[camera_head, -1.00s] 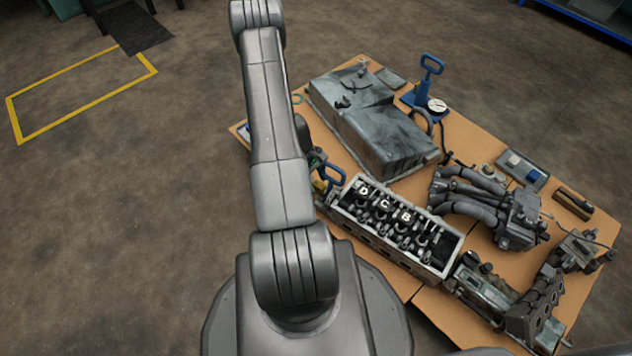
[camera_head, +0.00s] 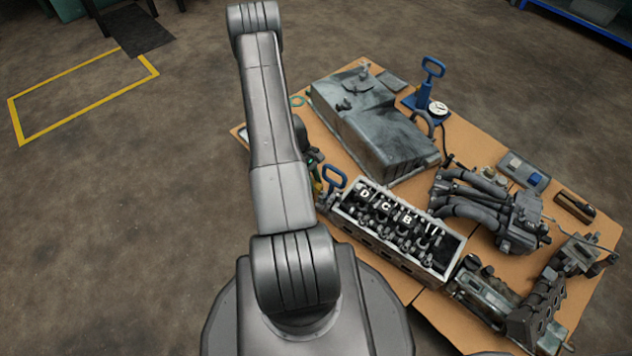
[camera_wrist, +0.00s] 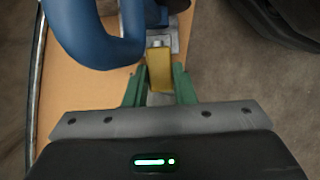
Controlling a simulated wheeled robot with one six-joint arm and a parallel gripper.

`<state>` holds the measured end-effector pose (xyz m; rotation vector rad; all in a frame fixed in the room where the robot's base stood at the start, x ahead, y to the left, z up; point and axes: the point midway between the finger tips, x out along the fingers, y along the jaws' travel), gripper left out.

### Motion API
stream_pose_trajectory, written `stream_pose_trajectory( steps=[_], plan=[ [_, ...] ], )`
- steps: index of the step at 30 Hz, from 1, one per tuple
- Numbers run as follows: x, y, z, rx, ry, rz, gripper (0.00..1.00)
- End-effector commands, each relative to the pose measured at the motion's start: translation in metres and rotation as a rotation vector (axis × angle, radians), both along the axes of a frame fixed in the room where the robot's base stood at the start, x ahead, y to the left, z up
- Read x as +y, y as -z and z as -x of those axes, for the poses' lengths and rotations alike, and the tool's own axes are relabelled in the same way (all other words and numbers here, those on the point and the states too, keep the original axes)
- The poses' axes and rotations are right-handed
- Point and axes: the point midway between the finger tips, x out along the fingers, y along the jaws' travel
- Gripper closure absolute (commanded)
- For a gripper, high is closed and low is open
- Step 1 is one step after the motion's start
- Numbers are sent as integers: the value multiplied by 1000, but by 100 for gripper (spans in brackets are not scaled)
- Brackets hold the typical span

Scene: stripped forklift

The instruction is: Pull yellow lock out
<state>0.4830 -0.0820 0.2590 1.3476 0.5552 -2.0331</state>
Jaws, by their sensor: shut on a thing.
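The yellow lock (camera_wrist: 160,68) is a small yellow block with a grey metal top, in the upper middle of the wrist view. My gripper (camera_wrist: 160,76) has its green fingers on either side of it and is shut on it. The lock is beside a blue tool with a thick looped handle (camera_wrist: 90,45). In the head view my arm hides most of the gripper, and only a small patch of yellow shows beside the blue handle (camera_head: 334,176). What lies beneath the lock is hard to make out.
An open engine block lettered D, C, B (camera_head: 395,225) stands close right of the blue handle. A large grey metal cover (camera_head: 375,125) lies behind it. Dark curved pipes (camera_head: 480,200) are farther right. Bare floor (camera_head: 120,240) lies left of the table (camera_head: 410,285).

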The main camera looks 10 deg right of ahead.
Motion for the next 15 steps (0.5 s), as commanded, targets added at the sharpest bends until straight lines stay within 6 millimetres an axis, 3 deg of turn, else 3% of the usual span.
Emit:
stream_pose_trajectory(
  steps=[3,4,6,15],
  plan=[
    [2,0,-4,-12,-2,-4,100],
    [2,0,-4,-12,-2,-4,71],
    [2,0,-4,-11,-2,-3,57],
    [2,-1,-3,-8,-2,-3,55]
  ],
)
